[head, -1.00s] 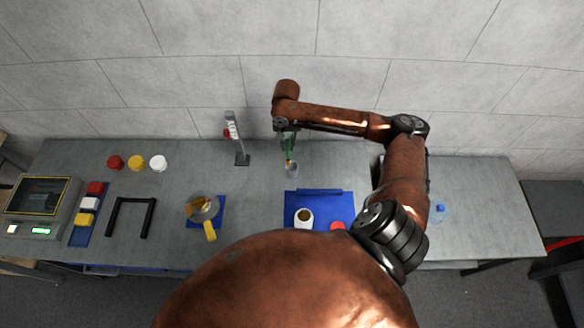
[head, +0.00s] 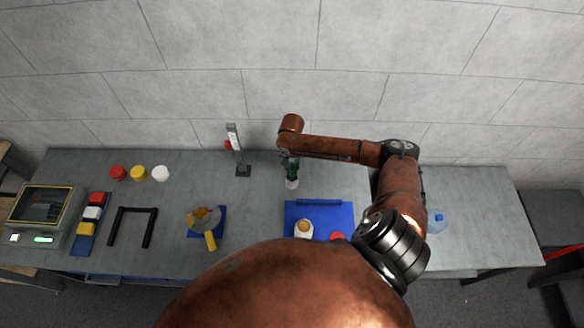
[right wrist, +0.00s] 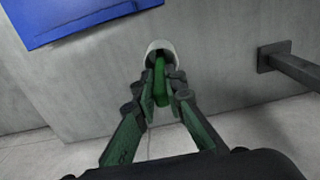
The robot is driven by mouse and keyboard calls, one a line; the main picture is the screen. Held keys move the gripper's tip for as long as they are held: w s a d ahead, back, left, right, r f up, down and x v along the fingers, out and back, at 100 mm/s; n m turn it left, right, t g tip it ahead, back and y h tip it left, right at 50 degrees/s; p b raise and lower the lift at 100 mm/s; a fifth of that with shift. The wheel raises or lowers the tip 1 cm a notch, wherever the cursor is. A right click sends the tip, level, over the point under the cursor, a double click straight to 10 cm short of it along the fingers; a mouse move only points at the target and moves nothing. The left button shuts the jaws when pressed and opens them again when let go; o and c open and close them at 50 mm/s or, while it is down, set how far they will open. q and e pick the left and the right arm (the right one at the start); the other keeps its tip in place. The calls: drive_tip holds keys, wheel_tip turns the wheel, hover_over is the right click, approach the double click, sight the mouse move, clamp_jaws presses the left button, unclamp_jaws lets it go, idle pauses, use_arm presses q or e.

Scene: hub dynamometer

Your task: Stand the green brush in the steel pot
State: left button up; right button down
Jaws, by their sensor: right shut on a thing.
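The steel pot (head: 292,184) stands on the bench below my right gripper (head: 290,162). It also shows in the right wrist view as a pale round rim (right wrist: 160,46). The green brush (right wrist: 160,82) is between the fingers of my right gripper (right wrist: 162,92), which is shut on it. The brush points at the pot, and its far end reaches the pot's mouth; its depth inside is hidden. In the head view the brush is mostly covered by the gripper. My left gripper is in neither view.
A post stand (head: 240,160) stands to the left of the pot. Red, yellow and white caps (head: 139,173) are farther left. The wall is close behind.

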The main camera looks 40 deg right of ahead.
drive_tip(key=shift+f, duration=0.1)
drive_tip(key=c, duration=2)
unclamp_jaws()
wheel_tip(320, 180, up, 12)
drive_tip(key=shift+r+b, duration=0.15)
drive_tip(key=shift+b, duration=0.35)
